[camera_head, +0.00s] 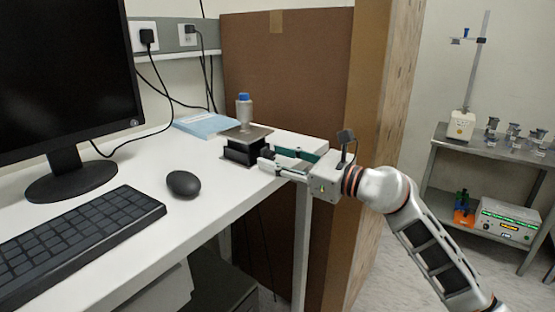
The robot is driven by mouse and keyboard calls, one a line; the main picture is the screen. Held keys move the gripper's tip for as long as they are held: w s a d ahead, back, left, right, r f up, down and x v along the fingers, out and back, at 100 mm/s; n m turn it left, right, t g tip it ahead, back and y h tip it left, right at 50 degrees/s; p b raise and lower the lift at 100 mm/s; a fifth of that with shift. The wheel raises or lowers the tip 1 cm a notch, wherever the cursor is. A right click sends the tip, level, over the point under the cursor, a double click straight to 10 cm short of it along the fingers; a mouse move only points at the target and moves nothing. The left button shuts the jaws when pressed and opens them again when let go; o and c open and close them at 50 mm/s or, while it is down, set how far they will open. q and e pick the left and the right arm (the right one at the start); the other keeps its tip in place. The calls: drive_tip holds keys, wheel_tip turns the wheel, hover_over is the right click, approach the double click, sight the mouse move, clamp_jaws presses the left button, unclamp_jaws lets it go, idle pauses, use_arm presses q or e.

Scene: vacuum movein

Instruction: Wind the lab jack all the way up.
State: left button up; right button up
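The lab jack (242,152) stands near the right end of the white desk, with its black body low under a flat metal top plate (247,133). A small grey bottle with a blue cap (244,112) stands upright on the plate. My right gripper (269,156) reaches in from the right at the jack's right side, about level with its body. Its two fingers show a gap between them, and the tips are at or very close to the jack. The jack's knob is not clearly visible, so I cannot tell whether the fingers grip it. My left gripper is not in view.
A blue booklet (206,125) lies behind the jack. A mouse (184,184), keyboard (75,235) and monitor (65,90) occupy the desk's left. A brown partition (290,75) rises behind. A metal shelf (480,157) with lab equipment stands at the far right.

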clamp_jaws()
drive_tip(key=shift+r+p, duration=0.25)
drive_tip(key=shift+p, duration=0.05)
drive_tip(key=shift+r+m+p, duration=0.15)
drive_tip(key=shift+m+p, duration=0.15)
drive_tip(key=shift+r+p, duration=0.1)
drive_tip(key=shift+p, duration=0.25)
drive_tip(key=shift+r+m+p, duration=0.15)
drive_tip(key=shift+m+p, duration=0.65)
drive_tip(key=shift+m, duration=0.1)
drive_tip(key=shift+m+p, duration=0.7)
drive_tip(key=shift+f+m+p, duration=0.35)
drive_tip(key=shift+m+p, duration=0.6)
drive_tip(key=shift+m, duration=0.25)
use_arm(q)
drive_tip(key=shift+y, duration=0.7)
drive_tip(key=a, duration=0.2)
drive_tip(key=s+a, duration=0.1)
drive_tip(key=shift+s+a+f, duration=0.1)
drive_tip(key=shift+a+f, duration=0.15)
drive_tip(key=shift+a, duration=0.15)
use_arm(e)
drive_tip(key=shift+f+m, duration=0.2)
drive_tip(key=shift+m, duration=0.2)
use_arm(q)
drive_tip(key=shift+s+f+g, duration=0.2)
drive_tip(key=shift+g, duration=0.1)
use_arm(e)
drive_tip(key=shift+f, duration=0.15)
